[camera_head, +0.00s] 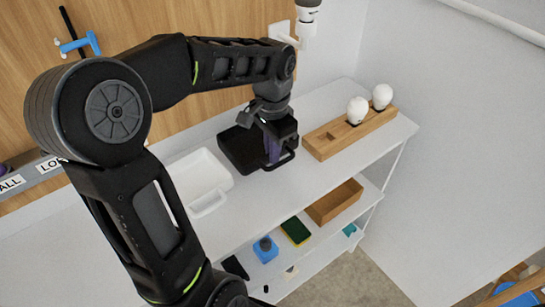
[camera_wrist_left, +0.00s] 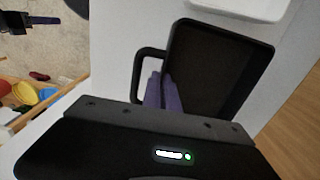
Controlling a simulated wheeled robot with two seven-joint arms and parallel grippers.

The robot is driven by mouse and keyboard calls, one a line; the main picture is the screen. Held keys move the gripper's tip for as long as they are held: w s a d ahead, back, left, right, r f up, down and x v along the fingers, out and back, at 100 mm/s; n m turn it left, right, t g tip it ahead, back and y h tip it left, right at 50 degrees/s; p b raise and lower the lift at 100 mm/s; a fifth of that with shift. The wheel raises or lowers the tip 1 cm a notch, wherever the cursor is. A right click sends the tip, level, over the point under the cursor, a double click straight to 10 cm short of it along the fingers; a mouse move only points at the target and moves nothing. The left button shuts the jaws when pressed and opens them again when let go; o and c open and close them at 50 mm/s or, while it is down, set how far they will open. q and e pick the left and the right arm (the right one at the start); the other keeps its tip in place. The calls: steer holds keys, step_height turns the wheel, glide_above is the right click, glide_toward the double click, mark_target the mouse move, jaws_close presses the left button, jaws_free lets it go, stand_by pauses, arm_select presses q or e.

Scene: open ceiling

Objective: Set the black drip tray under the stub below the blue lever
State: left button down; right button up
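The black drip tray (camera_head: 233,146), a shallow box with a loop handle, is at the back of the white top shelf. My left gripper (camera_head: 273,150) is at its handle side, and its purple fingers (camera_wrist_left: 165,94) look close together across the tray's side wall beside the handle (camera_wrist_left: 140,72). The tray also shows in the left wrist view (camera_wrist_left: 215,68). I cannot tell whether its base touches the shelf. The blue lever (camera_head: 78,44) is on the wooden wall at the upper left. I cannot make out the stub below it.
A white tray (camera_head: 208,203) stands left of the drip tray. A wooden holder (camera_head: 350,134) with two white bulbs stands to its right. The lower shelf holds a wooden box (camera_head: 334,202), a sponge (camera_head: 296,231) and a blue item (camera_head: 265,250). The top shelf's front right is clear.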

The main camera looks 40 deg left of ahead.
arm_select(q)
steer(key=shift+f, duration=1.25)
steer(key=shift+f, duration=0.1)
steer(key=shift+f, duration=0.15)
steer(key=c, duration=1.6)
jaws_free()
steer(key=shift+c, duration=0.2)
step_height(320, 180, up, 13)
steer(key=shift+f, duration=0.2)
